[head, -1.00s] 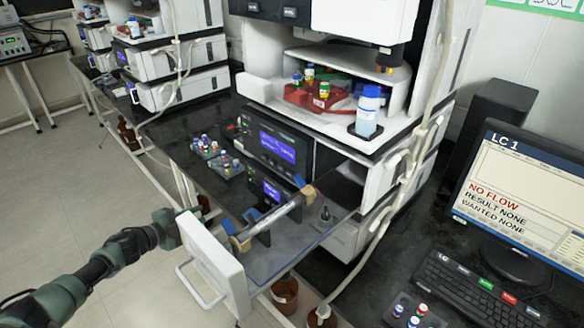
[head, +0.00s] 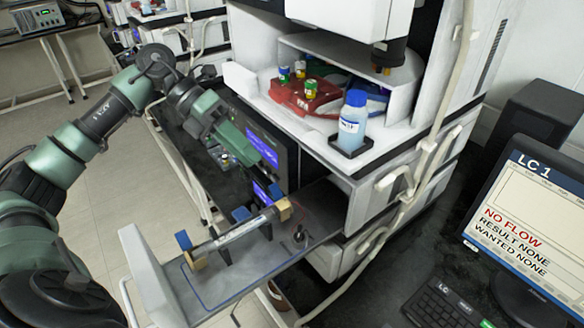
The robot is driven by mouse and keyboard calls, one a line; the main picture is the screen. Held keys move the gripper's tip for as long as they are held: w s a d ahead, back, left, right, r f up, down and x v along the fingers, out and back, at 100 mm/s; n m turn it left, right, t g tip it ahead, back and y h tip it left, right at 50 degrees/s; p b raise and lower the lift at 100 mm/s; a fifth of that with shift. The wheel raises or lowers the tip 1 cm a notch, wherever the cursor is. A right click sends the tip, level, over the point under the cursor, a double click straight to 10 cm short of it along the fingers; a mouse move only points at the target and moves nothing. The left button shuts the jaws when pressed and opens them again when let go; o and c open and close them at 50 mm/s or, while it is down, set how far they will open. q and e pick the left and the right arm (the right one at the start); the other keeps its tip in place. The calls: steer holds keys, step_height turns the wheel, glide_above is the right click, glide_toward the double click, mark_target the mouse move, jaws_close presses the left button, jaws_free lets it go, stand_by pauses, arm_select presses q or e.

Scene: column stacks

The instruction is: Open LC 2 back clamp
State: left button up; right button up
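A pulled-out drawer (head: 215,288) of the near instrument stack holds a slim column (head: 240,230) with tan end pieces, lying across its holders. A blue clamp part (head: 183,241) stands at the drawer's front end. Another blue part (head: 275,191) stands by the column's back end. A further blue piece (head: 240,214) is between them. My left gripper (head: 272,165) points down toward the back end from above and appears apart from the clamp. Its fingers are too small and dark to read. My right gripper is not in view. No label here tells which stack is LC 2.
A blue-capped bottle (head: 353,118) and a red vial tray (head: 304,97) stand on the stack above the drawer. A pale tube (head: 425,150) hangs at its right. A monitor (head: 520,215) reads LC 1, no flow. Open floor is left of the drawer.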

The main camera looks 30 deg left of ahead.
mark_target(279, 202)
arm_select(q)
steer(key=x, duration=0.2)
steer(key=p+x, duration=0.1)
steer(key=x, duration=0.1)
steer(key=s+p+x, duration=0.1)
steer(key=x, duration=0.2)
jaws_close()
stand_by(1.4)
